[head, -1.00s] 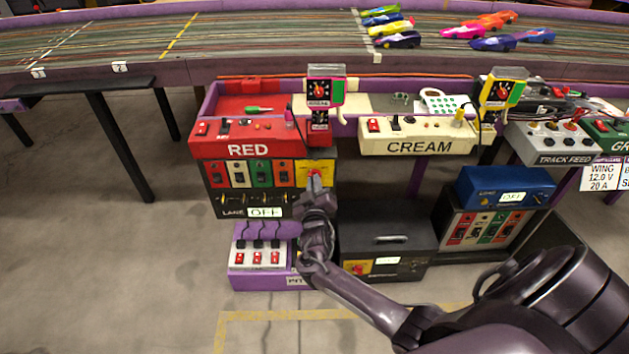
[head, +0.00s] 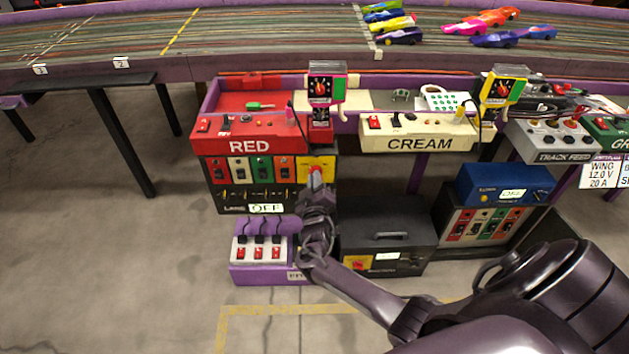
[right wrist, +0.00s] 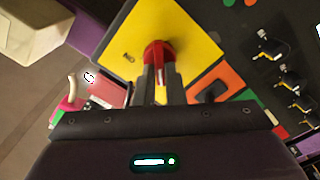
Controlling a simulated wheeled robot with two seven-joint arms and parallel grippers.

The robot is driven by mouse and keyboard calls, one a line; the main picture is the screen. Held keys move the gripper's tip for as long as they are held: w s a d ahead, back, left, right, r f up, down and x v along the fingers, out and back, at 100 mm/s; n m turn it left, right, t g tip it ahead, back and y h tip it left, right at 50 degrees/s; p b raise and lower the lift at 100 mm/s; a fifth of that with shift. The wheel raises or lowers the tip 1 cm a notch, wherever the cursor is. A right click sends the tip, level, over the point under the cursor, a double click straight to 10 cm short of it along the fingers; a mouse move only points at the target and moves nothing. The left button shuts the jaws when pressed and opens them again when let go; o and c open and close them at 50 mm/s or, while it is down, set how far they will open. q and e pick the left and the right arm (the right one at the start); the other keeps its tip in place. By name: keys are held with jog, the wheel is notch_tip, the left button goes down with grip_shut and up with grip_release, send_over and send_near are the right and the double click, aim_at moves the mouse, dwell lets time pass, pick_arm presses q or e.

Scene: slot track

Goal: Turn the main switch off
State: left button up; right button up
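The main switch is a red rotary knob (right wrist: 157,52) on a yellow plate (head: 323,166), at the right end of the black lane box (head: 230,197) under the red RED box. My right gripper (head: 315,180) is at the knob. In the right wrist view its fingers (right wrist: 160,86) are close together, with the red handle between them, and the yellow plate looks turned at a slant. The fingers hide part of the knob, so its exact position is hard to read. The lane box's display (head: 266,208) reads OFF. My left gripper is not in view.
A purple box (head: 262,280) with red switches stands below left of my wrist. A black case (head: 400,235) with another yellow plate (head: 357,264) stands to the right. The RED box (head: 250,148) and CREAM box (head: 420,145) sit above.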

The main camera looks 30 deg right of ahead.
jog(key=o, duration=0.4)
